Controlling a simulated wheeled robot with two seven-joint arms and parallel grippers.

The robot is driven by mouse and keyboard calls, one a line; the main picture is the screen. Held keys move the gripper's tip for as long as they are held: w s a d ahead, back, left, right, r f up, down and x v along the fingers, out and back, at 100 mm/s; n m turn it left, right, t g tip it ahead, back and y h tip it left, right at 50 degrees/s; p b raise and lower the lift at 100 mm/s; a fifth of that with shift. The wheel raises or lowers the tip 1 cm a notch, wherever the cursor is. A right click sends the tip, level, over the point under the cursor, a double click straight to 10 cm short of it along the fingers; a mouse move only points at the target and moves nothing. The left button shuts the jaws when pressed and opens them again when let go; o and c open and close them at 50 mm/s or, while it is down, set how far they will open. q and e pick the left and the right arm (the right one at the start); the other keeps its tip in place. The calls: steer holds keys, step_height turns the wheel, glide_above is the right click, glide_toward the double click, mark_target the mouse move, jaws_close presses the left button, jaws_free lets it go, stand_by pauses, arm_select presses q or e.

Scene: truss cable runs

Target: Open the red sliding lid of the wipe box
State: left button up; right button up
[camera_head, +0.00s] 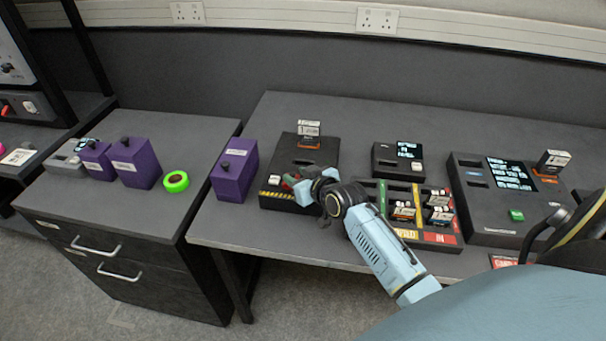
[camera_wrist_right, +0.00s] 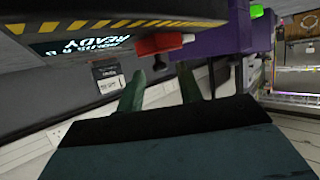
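A black box with a yellow-and-black striped front edge (camera_head: 317,153) stands left of centre on the desk. I take it to be the wipe box. A small red part (camera_head: 287,187), likely the lid, shows at its front left, partly hidden by my right gripper (camera_head: 296,182). In the right wrist view, the red part (camera_wrist_right: 160,44) has a pale knob on its end and sits just beyond the tips of my right gripper (camera_wrist_right: 162,72). The fingers are apart with nothing between them. I cannot tell how far the lid is slid. My left gripper is not in view.
A purple box (camera_head: 234,170) stands close left of the striped box. A divided tray (camera_head: 384,192) with cards is close on the right, under my right forearm. Further right is a larger black device (camera_head: 490,225). A green tape roll (camera_head: 175,181) lies on the left cabinet.

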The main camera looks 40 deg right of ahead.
steer(key=p+v, duration=0.1)
steer(key=v, duration=1.2)
steer(key=shift+r+p, duration=0.15)
steer(key=shift+p, duration=0.2)
steer(key=shift+s+a, duration=0.1)
steer(key=shift+s, duration=0.05)
steer(key=s+a+f+n+g, duration=0.1)
steer(key=s+a+f+g, duration=0.1)
steer(key=s+a+g, duration=0.6)
steer(key=s+a+f+n+g, duration=0.1)
steer(key=s+a+f+g, duration=0.2)
steer(key=s, duration=0.8)
step_height(320, 180, down, 25)
steer(key=s+b, duration=0.1)
steer(key=s, duration=0.1)
steer(key=s+d+f+g+b, duration=0.1)
steer(key=s+d+f, duration=0.1)
steer(key=s+f, duration=1.4)
steer(key=shift+s+d+f+g, duration=0.15)
steer(key=shift+s+f+g, duration=0.1)
steer(key=shift+f+g, duration=0.1)
